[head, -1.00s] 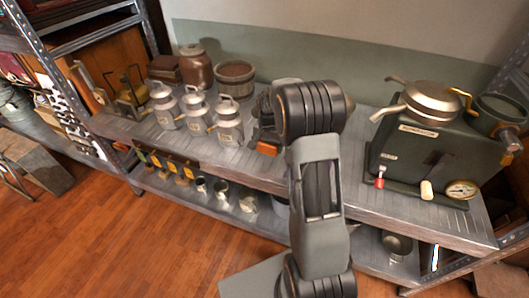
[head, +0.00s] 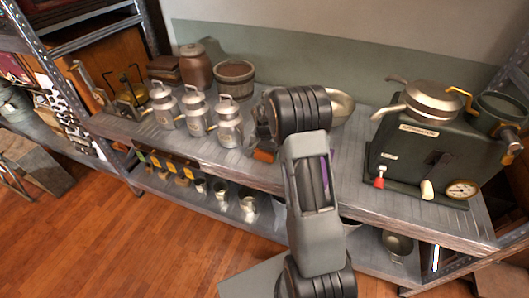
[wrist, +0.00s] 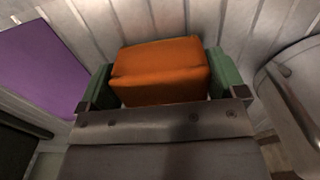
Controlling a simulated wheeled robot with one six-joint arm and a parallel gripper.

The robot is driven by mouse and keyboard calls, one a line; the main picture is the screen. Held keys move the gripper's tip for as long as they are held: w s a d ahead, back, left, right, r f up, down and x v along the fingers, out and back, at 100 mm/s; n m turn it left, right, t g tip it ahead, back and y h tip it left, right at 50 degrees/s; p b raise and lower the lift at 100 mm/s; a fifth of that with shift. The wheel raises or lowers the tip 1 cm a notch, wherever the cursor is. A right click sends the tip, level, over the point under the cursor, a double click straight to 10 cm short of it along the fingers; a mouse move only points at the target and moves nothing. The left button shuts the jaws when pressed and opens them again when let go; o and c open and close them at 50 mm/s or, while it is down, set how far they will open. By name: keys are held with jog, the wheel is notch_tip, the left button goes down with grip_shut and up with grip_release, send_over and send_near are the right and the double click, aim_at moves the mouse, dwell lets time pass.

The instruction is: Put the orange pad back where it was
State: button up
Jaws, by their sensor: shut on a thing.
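The orange pad (wrist: 160,72) is a soft-edged orange block, seen large in the wrist view. My gripper (wrist: 160,82) has a green finger on each side of it and is shut on it. In the head view only a small piece of the orange pad (head: 264,156) shows beside my arm, low over the shelf top (head: 232,168), right of the milk cans. My arm hides most of the gripper there. I cannot tell whether the pad touches the boards.
Several metal milk cans (head: 229,122) stand close left of the pad. A metal bowl (head: 342,107) is behind my arm, and a green machine (head: 430,165) stands at the right. A purple flat thing (wrist: 42,68) and a rounded metal thing (wrist: 293,90) flank the gripper.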

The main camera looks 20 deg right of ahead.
jog(key=o, duration=0.6)
notch_tip(320, 180, up, 12)
jog(key=p, duration=0.1)
jog(key=s+a+r+n+t, duration=0.2)
jog(key=s+a+r+n, duration=0.4)
jog(key=s, duration=0.5)
jog(key=s+a+n+t, duration=0.1)
jog(key=s+a+n, duration=0.2)
jog(key=s, duration=0.8)
jog(key=shift+s+a+f, duration=0.25)
jog(key=shift+s+a, duration=0.15)
jog(key=shift+a, duration=0.4)
notch_tip(320, 180, up, 8)
jog(key=p, duration=0.7)
jog(key=shift+r+t+p, duration=0.2)
jog(key=shift+t+p, duration=0.1)
